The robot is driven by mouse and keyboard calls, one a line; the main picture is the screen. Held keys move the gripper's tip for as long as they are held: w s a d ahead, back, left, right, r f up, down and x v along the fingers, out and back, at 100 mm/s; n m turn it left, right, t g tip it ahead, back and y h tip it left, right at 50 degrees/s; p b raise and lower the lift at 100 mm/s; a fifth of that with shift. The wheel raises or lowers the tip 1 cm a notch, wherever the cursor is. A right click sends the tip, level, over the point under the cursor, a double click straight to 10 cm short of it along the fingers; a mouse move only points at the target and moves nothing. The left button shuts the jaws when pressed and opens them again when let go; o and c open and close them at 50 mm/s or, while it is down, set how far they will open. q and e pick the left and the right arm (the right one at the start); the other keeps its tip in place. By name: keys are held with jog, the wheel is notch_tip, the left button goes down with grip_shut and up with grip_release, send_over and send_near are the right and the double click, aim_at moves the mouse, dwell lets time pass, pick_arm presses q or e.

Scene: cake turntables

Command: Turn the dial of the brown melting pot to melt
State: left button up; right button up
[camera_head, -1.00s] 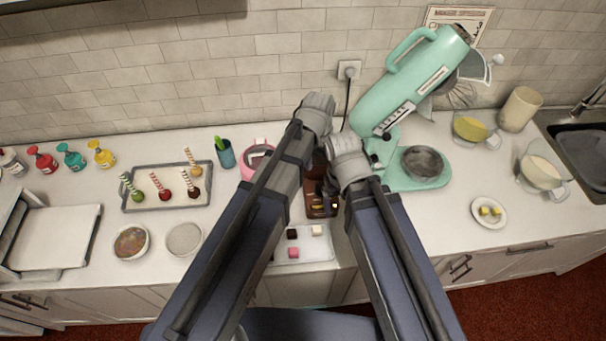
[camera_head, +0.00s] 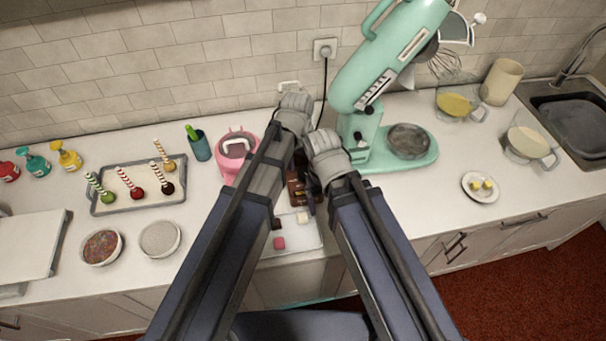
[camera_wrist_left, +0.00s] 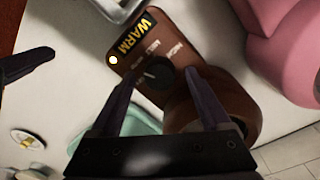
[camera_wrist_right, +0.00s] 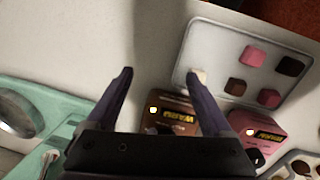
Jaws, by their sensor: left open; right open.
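The brown melting pot (camera_head: 299,190) stands below my arms in the head view, mostly hidden by them. In the left wrist view its brown control panel (camera_wrist_left: 172,28) carries a WARM label, a small lit lamp and a black dial (camera_wrist_left: 158,78) with a white pointer mark. I cannot tell surely which setting the pointer marks. My left gripper (camera_wrist_left: 160,76) is open, its fingertips on either side of the dial; contact is unclear. My right gripper (camera_wrist_right: 161,72) is open and empty beside the pot; the pot's panel (camera_wrist_right: 183,122) shows between and behind its fingers.
A pink melting pot (camera_head: 228,166) stands left of the brown one. A tray (camera_head: 298,238) with pink, brown and white cubes lies in front. The mint mixer (camera_head: 392,60) stands close on the right.

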pick_arm(q)
jog(key=shift+f, duration=0.2)
jog(key=shift+c, duration=0.2)
grip_shut()
dwell(0.4)
